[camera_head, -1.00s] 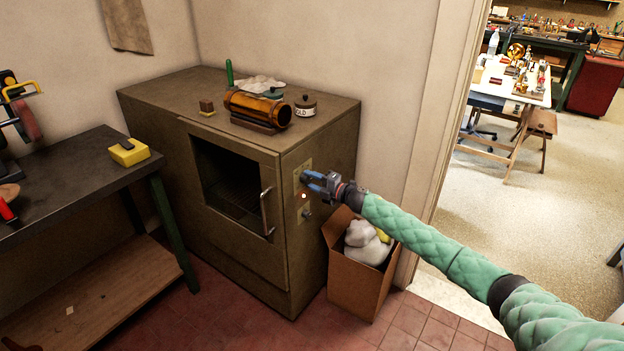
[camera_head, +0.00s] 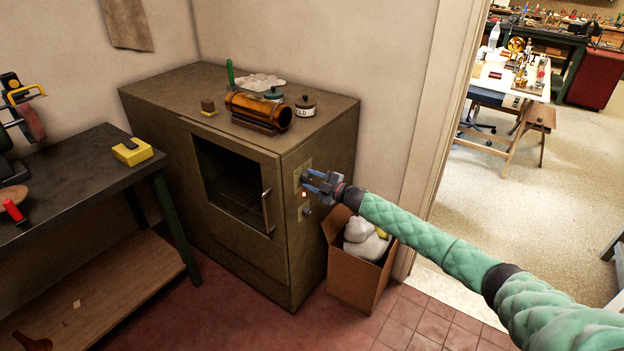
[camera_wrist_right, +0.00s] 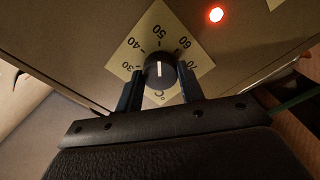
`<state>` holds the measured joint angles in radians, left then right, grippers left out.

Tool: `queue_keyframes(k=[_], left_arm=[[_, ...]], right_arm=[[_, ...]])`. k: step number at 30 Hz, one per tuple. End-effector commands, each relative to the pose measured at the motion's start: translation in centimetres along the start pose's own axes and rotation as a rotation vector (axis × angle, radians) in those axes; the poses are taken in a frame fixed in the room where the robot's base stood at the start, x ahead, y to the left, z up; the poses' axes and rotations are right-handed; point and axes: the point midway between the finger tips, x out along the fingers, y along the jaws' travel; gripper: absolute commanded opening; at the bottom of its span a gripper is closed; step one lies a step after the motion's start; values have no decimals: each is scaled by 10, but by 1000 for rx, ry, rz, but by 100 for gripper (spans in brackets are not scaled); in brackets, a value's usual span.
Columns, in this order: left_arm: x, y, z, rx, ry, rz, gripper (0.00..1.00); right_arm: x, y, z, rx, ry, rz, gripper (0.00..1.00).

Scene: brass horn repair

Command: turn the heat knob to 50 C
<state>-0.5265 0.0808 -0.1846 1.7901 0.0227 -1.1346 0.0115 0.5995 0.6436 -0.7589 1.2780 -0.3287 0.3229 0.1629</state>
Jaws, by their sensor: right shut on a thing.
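The oven (camera_head: 290,250) has a pale dial plate (camera_head: 297,177) on its right side. My right gripper (camera_head: 312,180) is at this plate, its fingers shut on the black heat knob (camera_wrist_right: 160,72), one finger on each side. In the right wrist view the yellowish dial plate (camera_wrist_right: 128,55) reads 30 to 70 around the knob. The white line on the knob stands upright in the picture, lined up with the 50 mark. In the head view the gripper hides the knob. My left gripper is not in view.
A red lamp (camera_wrist_right: 216,14) glows beside the dial; it also shows in the head view (camera_head: 304,194). A second knob (camera_head: 307,211) sits below. A cardboard box (camera_head: 355,278) with white bags stands close under my right arm. A dark workbench (camera_head: 80,175) stands left.

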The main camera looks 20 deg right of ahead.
Motion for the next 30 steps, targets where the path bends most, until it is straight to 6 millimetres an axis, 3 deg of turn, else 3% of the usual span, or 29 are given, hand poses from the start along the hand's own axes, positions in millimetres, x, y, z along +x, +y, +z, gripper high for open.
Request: queue_keyframes(k=[15,16,19,30], left_arm=[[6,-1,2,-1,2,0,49],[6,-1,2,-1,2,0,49],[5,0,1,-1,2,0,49],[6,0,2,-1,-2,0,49]], right_arm=[[-1,2,2,18,-4,2,15],[-1,2,2,18,-4,1,40],[-1,2,2,18,-3,1,59],[-4,0,2,18,-2,0,59]])
